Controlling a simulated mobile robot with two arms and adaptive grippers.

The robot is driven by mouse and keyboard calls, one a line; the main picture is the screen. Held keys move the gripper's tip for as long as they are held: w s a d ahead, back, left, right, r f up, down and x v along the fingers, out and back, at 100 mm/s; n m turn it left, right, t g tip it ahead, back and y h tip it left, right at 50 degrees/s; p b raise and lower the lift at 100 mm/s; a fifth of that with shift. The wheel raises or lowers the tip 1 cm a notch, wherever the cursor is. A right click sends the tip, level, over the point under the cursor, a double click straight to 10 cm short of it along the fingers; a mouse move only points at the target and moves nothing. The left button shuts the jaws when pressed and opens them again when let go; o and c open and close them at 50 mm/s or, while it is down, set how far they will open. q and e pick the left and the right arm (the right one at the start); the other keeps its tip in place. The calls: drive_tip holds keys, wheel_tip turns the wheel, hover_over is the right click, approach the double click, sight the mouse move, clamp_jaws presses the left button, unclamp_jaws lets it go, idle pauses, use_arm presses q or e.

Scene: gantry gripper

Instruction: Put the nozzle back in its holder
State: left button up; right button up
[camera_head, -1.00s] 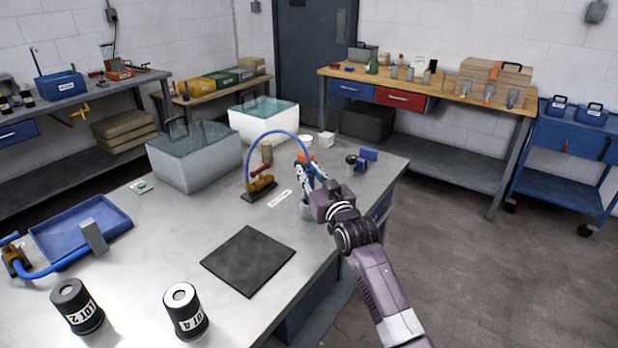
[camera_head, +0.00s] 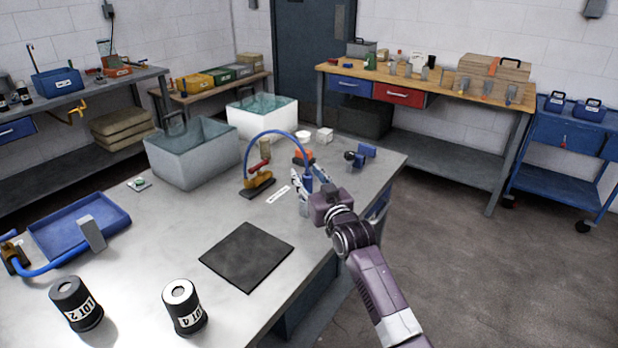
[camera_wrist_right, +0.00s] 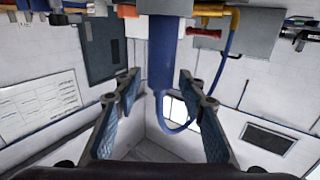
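The blue nozzle (camera_head: 309,184) stands about upright near the right edge of the workbench, and its blue hose arcs left to a brass valve (camera_head: 262,183). A grey cup-like holder (camera_head: 304,209) shows just below it. In the right wrist view, which looks upside down, the nozzle (camera_wrist_right: 165,55) runs between the two fingers, its far end meeting the grey cup at the top edge. My right gripper (camera_head: 301,186) is open around the nozzle; in the wrist view the fingers (camera_wrist_right: 160,100) stand clear on both sides. How deep the nozzle sits is hidden. My left gripper is out of view.
On the workbench (camera_head: 140,243) are a black mat (camera_head: 247,256), a blue tray (camera_head: 80,228), two dark canisters (camera_head: 184,308) and two clear tanks (camera_head: 192,153). A blue clamp-like item (camera_head: 362,156) and an orange item (camera_head: 303,156) stand behind the gripper.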

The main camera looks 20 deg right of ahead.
drive_tip(key=shift+r, duration=0.2)
drive_tip(key=shift+s+f, duration=0.1)
drive_tip(key=shift+s, duration=0.25)
drive_tip(key=s+b, duration=0.1)
drive_tip(key=s, duration=1)
drive_tip(key=shift+s+d, duration=0.15)
drive_tip(key=shift+d, duration=0.3)
